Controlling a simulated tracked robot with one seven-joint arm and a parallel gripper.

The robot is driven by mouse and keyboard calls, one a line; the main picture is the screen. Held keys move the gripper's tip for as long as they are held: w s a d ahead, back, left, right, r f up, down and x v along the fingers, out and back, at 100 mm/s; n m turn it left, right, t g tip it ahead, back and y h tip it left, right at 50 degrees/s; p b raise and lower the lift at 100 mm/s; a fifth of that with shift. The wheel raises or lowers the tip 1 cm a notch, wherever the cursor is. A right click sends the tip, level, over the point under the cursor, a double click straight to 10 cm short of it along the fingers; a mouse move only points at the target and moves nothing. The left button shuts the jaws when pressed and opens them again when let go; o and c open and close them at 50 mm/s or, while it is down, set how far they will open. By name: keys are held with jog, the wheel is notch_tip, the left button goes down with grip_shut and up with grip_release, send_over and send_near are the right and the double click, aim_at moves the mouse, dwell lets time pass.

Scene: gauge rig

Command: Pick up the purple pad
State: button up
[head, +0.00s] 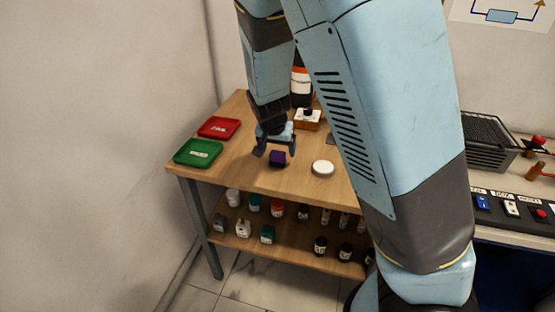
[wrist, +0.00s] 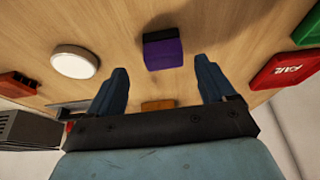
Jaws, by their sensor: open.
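The purple pad (head: 277,159) is a small dark purple block on the wooden table. The pad looks clear of both fingers. The exact height of the fingers over the table is hard to tell.
A white round disc (head: 323,168) lies right of the pad. A red tray (head: 219,128) and a green tray (head: 198,151) lie at the table's left. An orange-and-white box (head: 308,119) stands behind. Several bottles fill the shelf (head: 285,243) below.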

aim_at(277, 153)
jog(key=shift+a+x, duration=0.2)
jog(key=shift+x, duration=2.3)
jog(key=shift+w, duration=0.15)
jog(key=c, duration=1.1)
